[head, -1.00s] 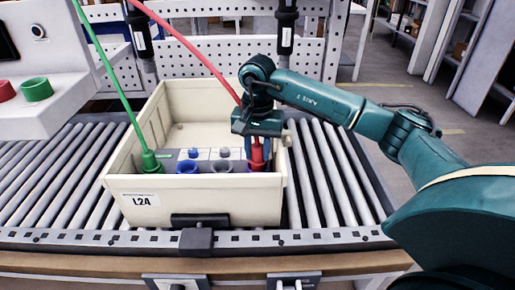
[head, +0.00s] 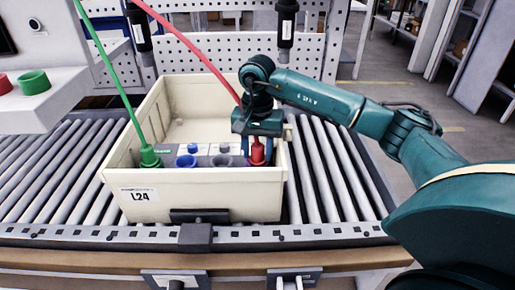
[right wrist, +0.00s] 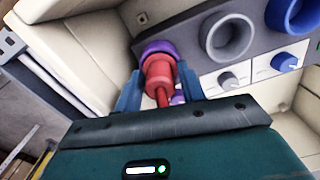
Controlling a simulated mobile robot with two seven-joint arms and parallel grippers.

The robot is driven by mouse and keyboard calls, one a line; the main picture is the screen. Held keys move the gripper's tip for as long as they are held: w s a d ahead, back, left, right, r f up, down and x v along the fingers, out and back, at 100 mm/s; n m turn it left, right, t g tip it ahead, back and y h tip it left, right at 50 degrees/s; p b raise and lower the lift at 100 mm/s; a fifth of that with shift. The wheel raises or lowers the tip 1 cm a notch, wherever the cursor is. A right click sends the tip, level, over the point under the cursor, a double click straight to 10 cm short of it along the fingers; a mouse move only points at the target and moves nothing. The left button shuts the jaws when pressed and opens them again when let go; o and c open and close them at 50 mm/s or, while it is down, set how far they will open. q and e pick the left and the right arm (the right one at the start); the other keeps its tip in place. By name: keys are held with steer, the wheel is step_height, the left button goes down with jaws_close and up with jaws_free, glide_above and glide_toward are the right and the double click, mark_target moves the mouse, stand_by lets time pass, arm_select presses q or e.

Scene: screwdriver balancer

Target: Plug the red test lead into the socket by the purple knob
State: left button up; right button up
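The red test lead's plug (head: 257,152) stands at the right end of the grey socket panel inside the cream bin. In the right wrist view the red plug (right wrist: 159,72) sits end-on in the purple-rimmed socket (right wrist: 156,47). Part of the purple knob (right wrist: 178,98) shows beside the plug, mostly hidden. My right gripper (head: 257,148) is lowered around the plug. In its wrist view, the fingers (right wrist: 160,82) stand on either side of the plug and look slightly apart from it. The red cable (head: 195,50) rises to the upper left. My left gripper is out of view.
The cream bin (head: 250,203) stands on a roller conveyor. A green lead's plug (head: 150,157) is at the panel's left end. Between are a blue socket (head: 185,161) and a grey one (head: 222,160). Black hanging tools (head: 286,25) are behind. The bin's back is open space.

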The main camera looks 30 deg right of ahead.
mark_target(258, 145)
steer(key=shift+o, duration=1.4)
steer(key=shift+r, duration=0.2)
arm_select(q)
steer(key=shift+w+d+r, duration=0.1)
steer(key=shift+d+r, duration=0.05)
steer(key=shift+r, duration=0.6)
arm_select(e)
step_height(258, 145, up, 13)
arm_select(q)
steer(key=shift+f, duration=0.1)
arm_select(e)
steer(key=shift+f, duration=0.15)
